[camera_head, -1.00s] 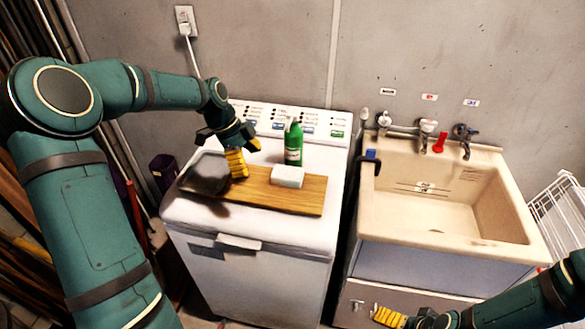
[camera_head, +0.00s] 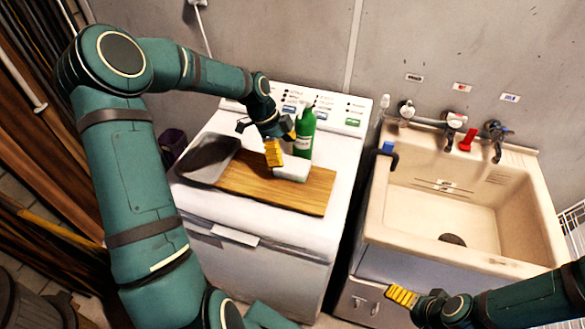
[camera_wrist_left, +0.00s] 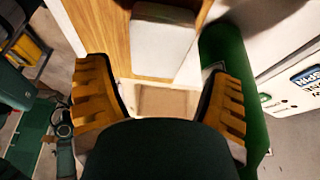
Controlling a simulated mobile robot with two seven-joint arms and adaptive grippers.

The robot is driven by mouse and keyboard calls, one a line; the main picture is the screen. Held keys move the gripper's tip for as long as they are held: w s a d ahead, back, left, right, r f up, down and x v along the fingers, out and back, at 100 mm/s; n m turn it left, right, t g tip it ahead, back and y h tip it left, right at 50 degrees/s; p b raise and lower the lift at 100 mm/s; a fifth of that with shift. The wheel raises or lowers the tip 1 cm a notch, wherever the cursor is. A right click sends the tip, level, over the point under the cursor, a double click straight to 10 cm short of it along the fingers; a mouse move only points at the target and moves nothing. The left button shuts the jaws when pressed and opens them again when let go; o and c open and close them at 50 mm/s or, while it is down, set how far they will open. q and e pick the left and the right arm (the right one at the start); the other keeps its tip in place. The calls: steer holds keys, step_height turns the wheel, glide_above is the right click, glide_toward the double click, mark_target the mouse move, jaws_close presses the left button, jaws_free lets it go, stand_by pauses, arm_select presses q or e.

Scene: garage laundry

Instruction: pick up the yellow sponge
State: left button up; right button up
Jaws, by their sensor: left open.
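No plainly yellow sponge shows; the yellow parts are my finger pads. A pale, near-white block (camera_head: 292,168), possibly the sponge, lies on a wooden board (camera_head: 318,192) on the white washer. My left gripper (camera_head: 281,146) is open, just above and beside the block, at its upper left. In the left wrist view the block (camera_wrist_left: 163,42) lies beyond the two spread fingers (camera_wrist_left: 160,82), roughly in line with the gap, and nothing is held. My right gripper (camera_head: 404,297) is at the lower right, in front of the sink cabinet; its jaw opening is unclear.
A green bottle (camera_head: 304,134) stands right behind the block, close to my left gripper; it also shows beside the right finger in the left wrist view (camera_wrist_left: 236,95). A dark tray (camera_head: 208,158) lies at the board's left. A beige sink (camera_head: 478,210) stands right of the washer.

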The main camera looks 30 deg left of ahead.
mark_target(289, 164)
arm_select(q)
steer(key=shift+d+f, duration=0.2)
steer(key=shift+f, duration=0.2)
steer(key=x, duration=0.5)
steer(key=shift+a+f, duration=0.1)
steer(key=shift+a, duration=0.1)
steer(key=c, duration=0.4)
steer(key=shift+c, duration=0.2)
